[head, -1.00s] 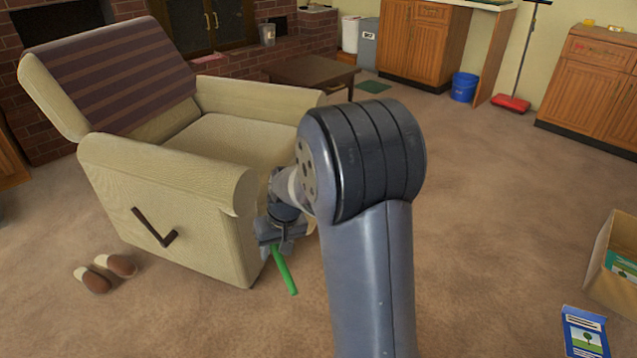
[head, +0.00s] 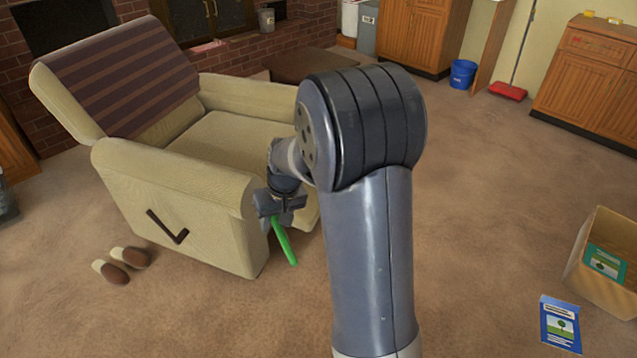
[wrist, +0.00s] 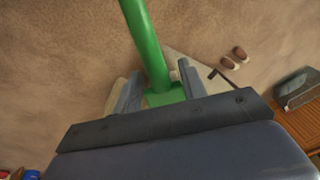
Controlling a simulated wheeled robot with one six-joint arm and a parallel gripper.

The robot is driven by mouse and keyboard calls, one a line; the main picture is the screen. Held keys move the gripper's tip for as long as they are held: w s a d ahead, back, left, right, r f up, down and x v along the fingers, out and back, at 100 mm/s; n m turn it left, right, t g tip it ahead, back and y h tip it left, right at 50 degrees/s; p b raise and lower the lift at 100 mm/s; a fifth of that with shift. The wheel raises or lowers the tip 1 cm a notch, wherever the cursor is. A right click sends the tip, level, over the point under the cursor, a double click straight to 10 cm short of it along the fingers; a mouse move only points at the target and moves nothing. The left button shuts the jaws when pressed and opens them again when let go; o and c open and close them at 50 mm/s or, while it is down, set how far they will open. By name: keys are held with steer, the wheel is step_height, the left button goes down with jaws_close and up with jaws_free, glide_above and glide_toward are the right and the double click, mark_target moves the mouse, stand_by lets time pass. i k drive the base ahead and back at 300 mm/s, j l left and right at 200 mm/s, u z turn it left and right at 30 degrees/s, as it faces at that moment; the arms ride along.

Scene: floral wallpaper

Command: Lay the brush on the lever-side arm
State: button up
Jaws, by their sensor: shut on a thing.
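My gripper (head: 280,207) is shut on the green brush (head: 285,244), which hangs down at a slant in front of the armchair. In the wrist view the brush (wrist: 147,45) runs up from between my gripper's fingers (wrist: 160,88); its far end is out of that frame. The cream armchair (head: 228,141) stands at the left. Its near arm (head: 170,173) bears the dark lever (head: 168,227) on its outer side. The brush is beyond the front end of this arm, apart from its top. The top of the lever-side arm is bare.
Slippers (head: 121,265) lie on the carpet beside the lever side. A striped cloth (head: 118,77) covers the chair's back. A blue book (head: 560,324) and a cardboard box (head: 603,250) are at the right. The carpet between is clear.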

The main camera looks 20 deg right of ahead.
mark_target(198, 165)
steer(key=i+j+u, duration=0.1)
steer(key=i, duration=0.35)
steer(key=i+j+u, duration=0.1)
steer(key=i, duration=0.4)
steer(key=i+j+u, duration=0.1)
steer(key=i, duration=0.4)
steer(key=j, duration=0.1)
